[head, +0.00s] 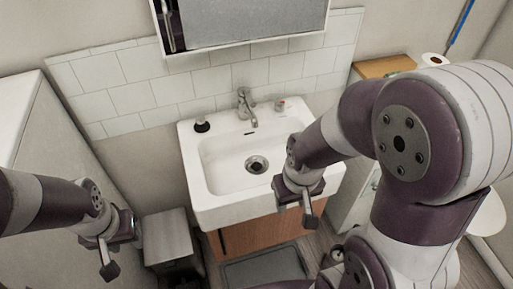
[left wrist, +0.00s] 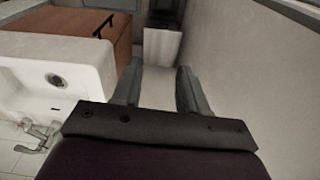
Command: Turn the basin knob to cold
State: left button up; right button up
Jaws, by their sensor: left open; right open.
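The basin (head: 225,168) is a white sink on a wooden cabinet against the tiled wall. Its chrome faucet with the knob (head: 245,104) stands at the back rim, upright in the head view. The faucet also shows at the lower left of the left wrist view (left wrist: 38,138). My left gripper (head: 122,256) is open and empty, left of the basin and apart from it. Its two fingers show in the left wrist view (left wrist: 158,88). My right gripper (head: 293,212) is open and empty by the basin's front right edge, in front of the faucet and well away from it.
A mirror cabinet (head: 240,22) hangs above the faucet. A grey bin (head: 168,238) stands left of the basin. The space above the basin bowl is clear.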

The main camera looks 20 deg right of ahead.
aim_at(279, 104)
jog(key=i+l, duration=0.1)
jog(key=l, duration=1.6)
jog(key=u, duration=0.05)
